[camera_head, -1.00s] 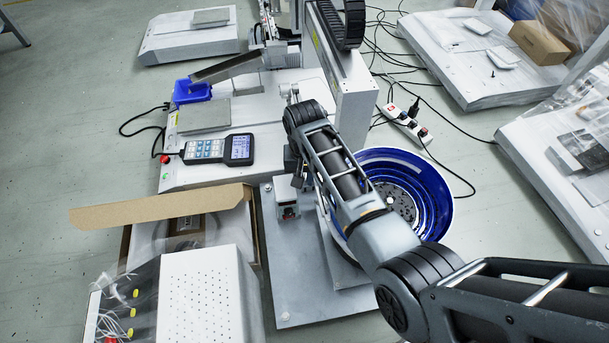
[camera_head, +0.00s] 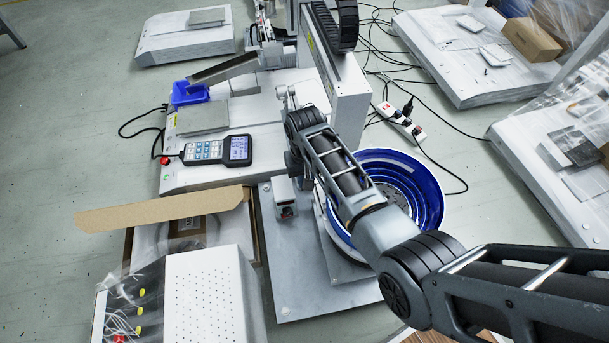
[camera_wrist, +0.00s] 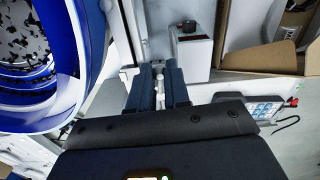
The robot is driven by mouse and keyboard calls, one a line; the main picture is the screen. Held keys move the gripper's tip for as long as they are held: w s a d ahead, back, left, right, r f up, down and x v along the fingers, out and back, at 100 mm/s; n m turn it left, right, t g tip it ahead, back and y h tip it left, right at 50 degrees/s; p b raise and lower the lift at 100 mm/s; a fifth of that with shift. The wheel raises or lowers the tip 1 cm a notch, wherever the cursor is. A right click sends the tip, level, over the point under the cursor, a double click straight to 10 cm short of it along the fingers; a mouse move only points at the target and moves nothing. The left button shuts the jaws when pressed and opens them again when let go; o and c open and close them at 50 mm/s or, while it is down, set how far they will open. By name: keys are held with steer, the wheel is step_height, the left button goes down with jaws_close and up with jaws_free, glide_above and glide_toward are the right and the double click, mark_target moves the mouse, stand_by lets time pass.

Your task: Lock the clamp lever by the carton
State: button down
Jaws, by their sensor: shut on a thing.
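The open carton (camera_head: 160,211) lies at the lower left in the head view, its flap raised. It also shows at the top right of the wrist view (camera_wrist: 262,58). My gripper (camera_wrist: 159,68) is shut on a thin pale piece (camera_wrist: 160,92) between its two dark blue fingers, which looks like the clamp lever. The fingers hide most of it, so its angle is hard to tell. In the head view my wrist hangs beside a small grey-white block (camera_head: 283,194) right of the carton, and the fingertips are hidden. The block, with a dark knob, shows ahead in the wrist view (camera_wrist: 190,48).
A blue bowl feeder (camera_head: 430,198) stands close to the right of my wrist. A white perforated box (camera_head: 205,300) stands in front of the carton. A handheld keypad (camera_head: 217,150) lies on the machine base behind. The gantry column (camera_head: 350,105) rises behind my wrist.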

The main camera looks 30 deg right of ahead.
steer(key=c, duration=1.4)
jaws_free()
